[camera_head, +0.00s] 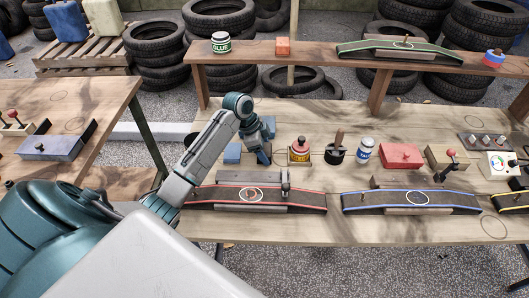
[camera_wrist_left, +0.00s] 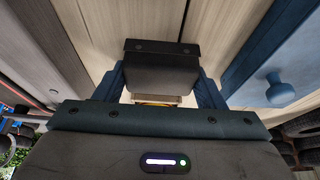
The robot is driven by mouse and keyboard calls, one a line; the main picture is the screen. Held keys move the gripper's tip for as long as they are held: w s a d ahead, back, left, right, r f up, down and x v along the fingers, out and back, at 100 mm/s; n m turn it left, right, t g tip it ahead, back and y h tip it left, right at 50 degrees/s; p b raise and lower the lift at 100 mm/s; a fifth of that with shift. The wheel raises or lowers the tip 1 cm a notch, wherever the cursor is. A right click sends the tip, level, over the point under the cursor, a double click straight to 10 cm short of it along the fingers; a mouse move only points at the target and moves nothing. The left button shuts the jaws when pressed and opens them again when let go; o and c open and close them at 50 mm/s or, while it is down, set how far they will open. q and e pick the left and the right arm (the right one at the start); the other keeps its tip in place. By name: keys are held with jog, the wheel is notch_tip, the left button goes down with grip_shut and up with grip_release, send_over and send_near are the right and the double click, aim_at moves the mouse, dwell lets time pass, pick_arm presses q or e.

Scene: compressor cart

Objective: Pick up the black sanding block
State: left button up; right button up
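My left gripper (camera_head: 264,158) points down at the table behind the red-edged track. In the left wrist view its two fingers (camera_wrist_left: 161,82) stand on either side of the black sanding block (camera_wrist_left: 161,72), with no clear gap beside it. The gripper looks shut on the block, low over the wooden planks. Whether the block still touches the table cannot be told. In the head view the block is hidden behind the gripper. My right gripper is not in view.
A blue piece with a round knob (camera_wrist_left: 278,92) lies close on the far side. The red-edged track (camera_head: 300,199) lies in front.

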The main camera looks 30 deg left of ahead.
pick_arm(q)
jog(key=shift+c, duration=1.3)
notch_tip(320, 180, up, 10)
jog(key=shift+b, duration=0.65)
